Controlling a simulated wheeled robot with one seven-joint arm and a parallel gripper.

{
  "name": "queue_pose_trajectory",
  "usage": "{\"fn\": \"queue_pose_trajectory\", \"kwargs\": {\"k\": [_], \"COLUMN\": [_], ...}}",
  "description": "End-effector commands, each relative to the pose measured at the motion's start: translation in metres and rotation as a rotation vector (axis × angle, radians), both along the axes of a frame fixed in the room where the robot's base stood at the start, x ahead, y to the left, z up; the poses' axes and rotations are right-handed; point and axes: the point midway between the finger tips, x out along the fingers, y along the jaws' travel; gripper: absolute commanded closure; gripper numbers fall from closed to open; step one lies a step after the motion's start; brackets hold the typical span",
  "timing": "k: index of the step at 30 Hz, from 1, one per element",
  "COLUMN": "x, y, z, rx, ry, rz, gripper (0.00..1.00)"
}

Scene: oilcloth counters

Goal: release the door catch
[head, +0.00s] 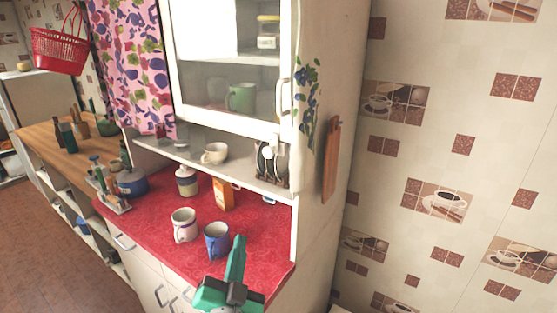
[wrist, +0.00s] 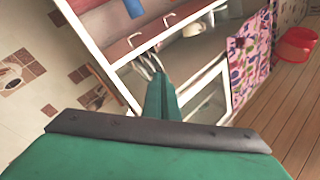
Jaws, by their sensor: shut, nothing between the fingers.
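The white cabinet door (head: 228,117) with a glass pane is in the upper middle of the head view and looks shut. Its pale upright handle (head: 283,95) is on the right edge. A small pale catch seems to sit at the door's lower right corner, too small to make out. My green gripper (head: 239,240) is low in front of the red counter, below and apart from the door. Its fingers are together and empty. In the wrist view the gripper (wrist: 162,88) points at the cabinet, and the glass door (wrist: 208,103) shows beyond the fingers.
The red counter (head: 150,211) bears a blue mug (head: 217,240), a white mug (head: 184,225), an orange box (head: 222,194) and a blue pot (head: 131,182). A plate rack (head: 271,166) and a cup (head: 215,153) stand on the shelf under the door. A wooden board (head: 330,160) hangs on the cabinet's side.

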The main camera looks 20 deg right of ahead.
Motion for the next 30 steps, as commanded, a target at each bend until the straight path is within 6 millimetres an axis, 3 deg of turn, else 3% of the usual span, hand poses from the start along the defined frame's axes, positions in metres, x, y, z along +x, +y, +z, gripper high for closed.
{"fn": "queue_pose_trajectory", "kwargs": {"k": [1, 9, 18, 24, 30], "x": [0.005, 0.014, 0.001, -0.009, -0.013], "y": [-0.002, -0.023, -0.045, -0.053, -0.054], "z": [0.021, 0.105, 0.182, 0.210, 0.218], "rx": [0.044, 0.321, 0.682, 0.871, 0.949], "ry": [-0.032, -0.166, -0.306, -0.365, -0.382], "rz": [-0.015, -0.099, -0.162, -0.182, -0.186], "gripper": [1.00, 1.00, 1.00, 1.00, 1.00]}}
